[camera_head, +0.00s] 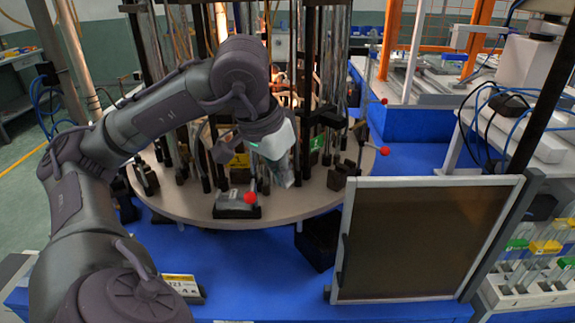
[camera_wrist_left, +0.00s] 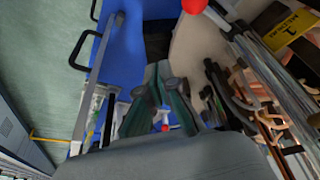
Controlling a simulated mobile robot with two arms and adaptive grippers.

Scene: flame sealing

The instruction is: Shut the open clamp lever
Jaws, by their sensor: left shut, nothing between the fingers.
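Several toggle clamps with red ball knobs sit around the rim of the round table (camera_head: 200,208). The front clamp (camera_head: 230,207) has its red knob (camera_head: 250,197) low, near the front rim. At the right, one red knob (camera_head: 384,151) sticks out past the rim, and another red knob (camera_head: 385,101) is farther back. I cannot tell for sure which lever is open. My left gripper (camera_head: 287,180) is shut and empty, pointing down over the table, right of the front clamp. Its fingers (camera_wrist_left: 163,85) show in the left wrist view, with a red knob (camera_wrist_left: 194,5) at the top edge, apart from them. My right gripper is not in view.
Glass tubes and dark posts (camera_head: 340,60) stand close behind my left gripper. A framed dark panel (camera_head: 425,240) stands at the front right. The blue base top (camera_head: 240,270) is mostly clear in front. A yellow-labelled device (camera_head: 183,287) lies at the front left.

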